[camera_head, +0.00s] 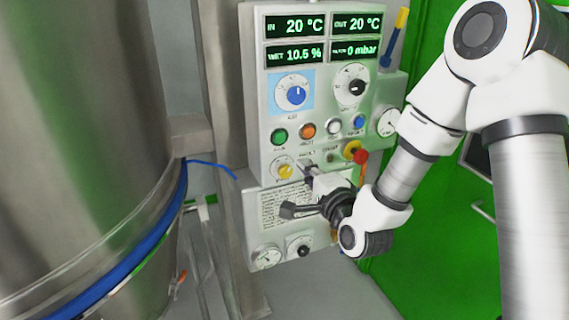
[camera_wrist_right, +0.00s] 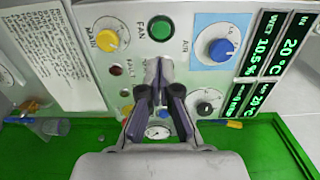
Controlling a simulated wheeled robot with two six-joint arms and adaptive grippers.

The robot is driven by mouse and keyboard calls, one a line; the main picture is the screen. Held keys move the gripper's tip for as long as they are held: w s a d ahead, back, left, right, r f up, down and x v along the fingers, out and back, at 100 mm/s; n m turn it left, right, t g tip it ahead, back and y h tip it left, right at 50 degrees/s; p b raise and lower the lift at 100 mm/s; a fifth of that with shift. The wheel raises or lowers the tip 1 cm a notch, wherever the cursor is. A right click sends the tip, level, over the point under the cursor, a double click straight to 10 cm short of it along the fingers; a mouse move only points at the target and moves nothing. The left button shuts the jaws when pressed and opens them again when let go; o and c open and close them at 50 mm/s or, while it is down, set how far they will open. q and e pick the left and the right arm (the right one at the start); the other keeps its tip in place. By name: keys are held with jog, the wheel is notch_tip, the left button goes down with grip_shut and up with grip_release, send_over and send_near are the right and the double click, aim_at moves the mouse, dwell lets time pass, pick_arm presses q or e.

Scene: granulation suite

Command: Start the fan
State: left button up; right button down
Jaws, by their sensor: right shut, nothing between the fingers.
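The green button (camera_head: 279,136), a round push button, sits on the left of the panel's button row. It also shows in the right wrist view (camera_wrist_right: 161,27), with the word FAN beside it. My right gripper (camera_head: 310,172) is shut and empty in front of the panel, below the button row and to the right of the yellow knob. In the wrist view its closed fingertips (camera_wrist_right: 159,66) appear just below the green button, apart from it in the picture; the depth gap cannot be told. The fingers hide part of the panel. My left gripper is not in view.
The grey control panel (camera_head: 255,110) has displays, a blue dial (camera_head: 295,95), a black dial (camera_head: 351,87), a yellow knob (camera_head: 285,171), orange (camera_head: 307,131), white and blue buttons, and a red emergency knob (camera_head: 361,156). A large steel vessel (camera_head: 80,130) stands at left.

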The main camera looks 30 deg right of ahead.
aim_at(280, 139)
jog(key=w+p, duration=0.2)
jog(key=w, duration=0.1)
jog(key=w+p, duration=0.2)
jog(key=w, duration=0.2)
jog(key=w+p, duration=0.2)
jog(key=w, duration=0.1)
jog(key=shift+w+d+r+p, duration=0.2)
jog(key=shift+d+p, duration=0.1)
jog(key=shift+w+f, duration=0.1)
jog(key=shift+w, duration=0.4)
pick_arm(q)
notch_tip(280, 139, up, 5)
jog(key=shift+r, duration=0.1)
